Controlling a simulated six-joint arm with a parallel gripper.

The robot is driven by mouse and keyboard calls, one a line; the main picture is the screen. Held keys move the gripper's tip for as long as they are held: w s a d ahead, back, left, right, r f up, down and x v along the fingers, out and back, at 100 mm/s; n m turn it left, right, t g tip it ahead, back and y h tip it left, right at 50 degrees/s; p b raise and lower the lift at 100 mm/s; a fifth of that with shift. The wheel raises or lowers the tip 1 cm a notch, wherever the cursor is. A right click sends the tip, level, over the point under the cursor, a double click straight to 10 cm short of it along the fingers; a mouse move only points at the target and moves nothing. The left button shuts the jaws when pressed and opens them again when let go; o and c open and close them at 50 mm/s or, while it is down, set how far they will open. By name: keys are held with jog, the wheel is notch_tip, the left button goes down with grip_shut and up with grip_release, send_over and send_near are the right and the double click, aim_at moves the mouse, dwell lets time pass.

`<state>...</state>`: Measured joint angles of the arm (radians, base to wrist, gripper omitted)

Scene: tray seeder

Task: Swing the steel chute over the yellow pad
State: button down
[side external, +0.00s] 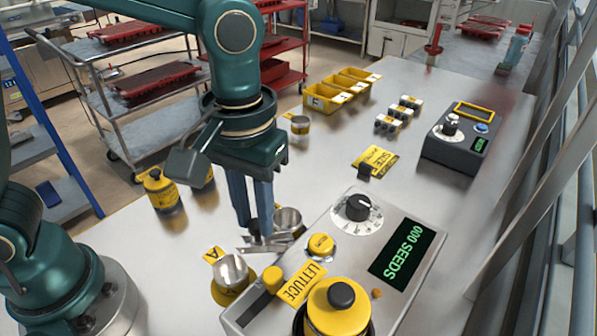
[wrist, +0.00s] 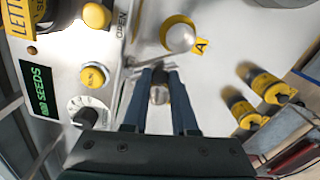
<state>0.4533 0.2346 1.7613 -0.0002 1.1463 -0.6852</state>
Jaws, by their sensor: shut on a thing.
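My gripper (side external: 260,236) points down beside the seeder, its blue fingers closed on the steel chute (side external: 284,240). The chute is a thin metal piece low at the fingertips, partly hidden by them. In the wrist view my gripper (wrist: 158,68) has its fingertips close together at the chute. The yellow pad (side external: 221,297) lies on the bench to the left of the seeder, with a steel cup (side external: 231,268) on it and an A tag (side external: 213,254) beside it. The pad (wrist: 170,21) also shows in the wrist view, beyond the fingertips. The chute appears apart from the pad.
The seeder (side external: 411,237) has a dial and a display reading 000 SEEDS. Another steel cup (side external: 289,218) stands just behind my fingers. Yellow-lidded jars (side external: 160,190) stand to the left. Yellow bins (side external: 338,91) and a control box (side external: 457,139) stand farther back.

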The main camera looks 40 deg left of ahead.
jog(key=shift+s+d+n, duration=0.15)
jog(key=shift+s+n, duration=0.1)
jog(key=shift+n, duration=0.5)
jog(key=shift+s+d+n, duration=0.15)
jog(key=shift+s+n, duration=0.05)
jog(key=shift+n, duration=0.55)
jog(key=c, duration=0.7)
grip_release()
jog(key=shift+d, duration=0.1)
notch_tip(320, 180, up, 5)
jog(key=shift+r, duration=0.1)
